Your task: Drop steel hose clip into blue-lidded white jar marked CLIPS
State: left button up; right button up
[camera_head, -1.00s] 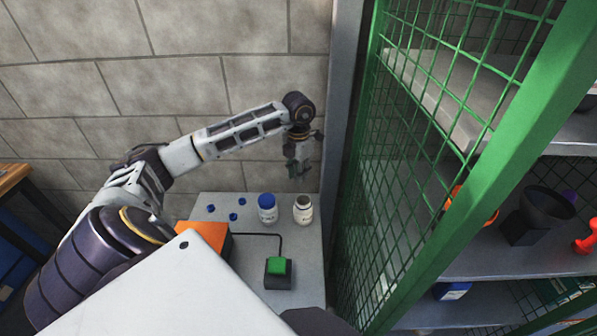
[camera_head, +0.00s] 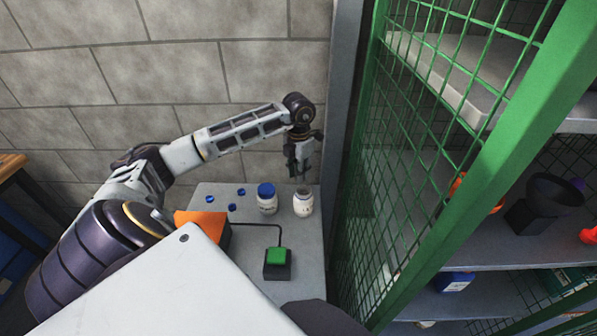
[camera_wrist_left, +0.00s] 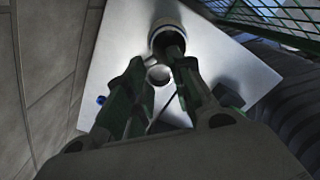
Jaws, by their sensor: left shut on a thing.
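My left gripper (camera_head: 299,174) points down just above an open white jar (camera_head: 303,203) at the right of the grey bench (camera_head: 210,255). In the left wrist view, its fingers (camera_wrist_left: 160,70) are shut on a small pale ring, the steel hose clip (camera_wrist_left: 159,76). The open jar's dark mouth (camera_wrist_left: 168,40) lies just beyond the clip. The clip is too small to make out in the head view. A white jar with a blue lid on (camera_head: 267,199) stands left of the open jar. Their label text is not readable. My right gripper is not in view.
Several small blue rings (camera_head: 232,207) lie left of the jars. A box with a green button (camera_head: 278,258) and a cable stands in front, near an orange block (camera_head: 203,222). A green mesh cage (camera_head: 385,200) with shelves closes the right side; a block wall (camera_head: 180,50) stands behind.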

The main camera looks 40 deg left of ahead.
pick_arm(q)
jog(key=o, duration=0.8)
notch_tip(320, 180, up, 12)
dwell(0.7)
dwell(1.0)
